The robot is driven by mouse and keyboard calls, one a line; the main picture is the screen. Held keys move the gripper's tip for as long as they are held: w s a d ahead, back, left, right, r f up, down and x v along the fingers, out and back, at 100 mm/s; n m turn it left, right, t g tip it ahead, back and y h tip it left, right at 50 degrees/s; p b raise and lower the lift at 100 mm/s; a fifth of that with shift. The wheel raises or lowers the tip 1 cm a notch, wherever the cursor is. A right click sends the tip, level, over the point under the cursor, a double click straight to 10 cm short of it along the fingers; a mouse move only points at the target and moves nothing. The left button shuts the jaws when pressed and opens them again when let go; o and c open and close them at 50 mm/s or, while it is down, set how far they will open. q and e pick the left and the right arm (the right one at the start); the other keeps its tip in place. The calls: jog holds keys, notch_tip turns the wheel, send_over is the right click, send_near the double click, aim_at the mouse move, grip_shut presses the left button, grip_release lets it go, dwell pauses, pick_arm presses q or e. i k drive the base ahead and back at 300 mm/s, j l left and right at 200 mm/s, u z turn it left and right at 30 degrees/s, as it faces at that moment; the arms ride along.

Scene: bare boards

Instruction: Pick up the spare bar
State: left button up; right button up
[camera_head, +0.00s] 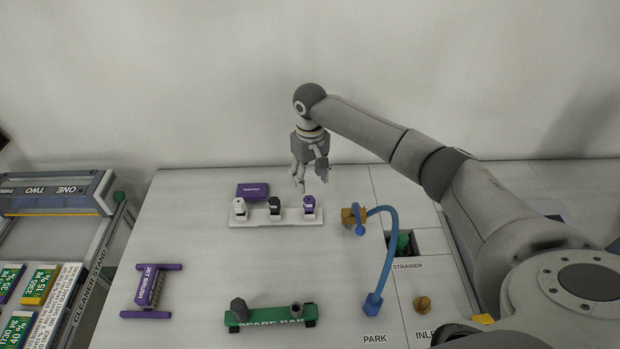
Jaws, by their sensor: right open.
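The spare bar (270,317) is a green bar lettered SPARE BAR, lying on the white board near the front edge of the picture. A dark grey knob (239,309) stands on its left part, and a smaller grey fitting (297,309) stands on its right part. My right gripper (311,181) is open and empty. It points down over the back of the board, near a white rack (255,221), well behind the spare bar. My left gripper is out of view.
The rack carries white, black and purple pieces. A purple block (252,191) lies behind it. A purple jet brush (152,288) lies at left. A blue curved hose (388,262) stands right of the spare bar. The cleaner stand (92,262) is at far left. The board's middle is clear.

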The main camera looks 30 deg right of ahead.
aim_at(239, 315)
jog(key=k+j, duration=0.5)
jog(key=k, duration=0.15)
jog(key=k+j, duration=0.45)
jog(key=k, duration=0.25)
